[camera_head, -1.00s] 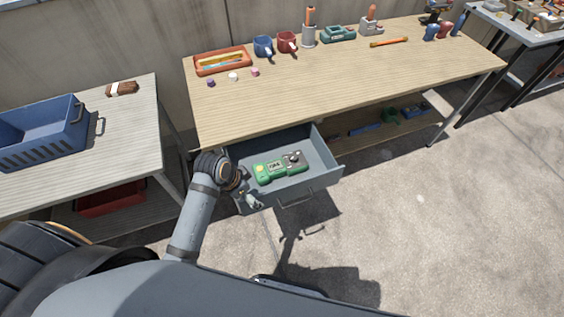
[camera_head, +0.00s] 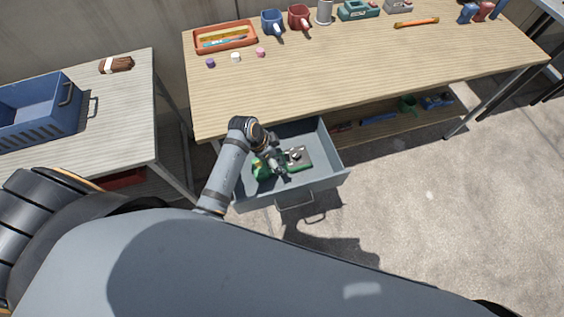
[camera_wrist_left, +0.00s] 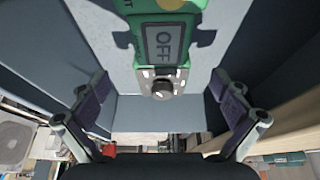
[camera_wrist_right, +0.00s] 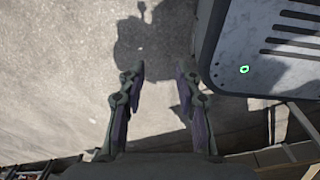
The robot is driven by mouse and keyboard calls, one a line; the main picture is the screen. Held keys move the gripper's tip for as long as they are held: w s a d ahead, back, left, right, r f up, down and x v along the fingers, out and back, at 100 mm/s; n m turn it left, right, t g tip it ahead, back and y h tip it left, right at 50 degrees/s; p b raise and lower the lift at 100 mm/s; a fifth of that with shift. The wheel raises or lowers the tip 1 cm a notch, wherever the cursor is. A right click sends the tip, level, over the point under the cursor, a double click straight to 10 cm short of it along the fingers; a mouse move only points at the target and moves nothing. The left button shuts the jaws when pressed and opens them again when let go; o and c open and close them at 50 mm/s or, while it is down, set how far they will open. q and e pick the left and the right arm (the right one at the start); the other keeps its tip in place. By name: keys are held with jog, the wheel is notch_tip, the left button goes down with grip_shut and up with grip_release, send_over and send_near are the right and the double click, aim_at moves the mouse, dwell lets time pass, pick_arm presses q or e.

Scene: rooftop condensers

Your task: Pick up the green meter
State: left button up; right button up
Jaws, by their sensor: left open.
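The green meter (camera_head: 299,157) lies in the open grey drawer (camera_head: 335,181), partly hidden by my left arm and gripper in the head view. In the left wrist view the meter (camera_wrist_left: 165,42) shows a grey display reading OFF and a round dial below it. My left gripper (camera_head: 281,173) is over the drawer, above the meter. In the left wrist view its fingers (camera_wrist_left: 161,92) are wide apart, with the dial end between and beyond them and nothing held. My right gripper (camera_wrist_right: 160,76) is open and empty above the concrete floor, outside the head view.
A side table (camera_head: 125,130) at left holds a blue crate (camera_head: 40,108). Floor at right is clear.

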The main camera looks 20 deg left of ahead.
aim_at(281, 161)
pick_arm(q)
jog(key=shift+x, duration=0.95)
jog(key=x, duration=0.2)
jog(key=shift+w+f, duration=0.1)
jog(key=shift+f, duration=0.3)
jog(key=shift+w+f, duration=0.1)
jog(key=shift+f, duration=0.1)
jog(key=shift+c, duration=0.7)
jog(key=c, duration=1.4)
pick_arm(e)
jog(key=shift+w, duration=0.6)
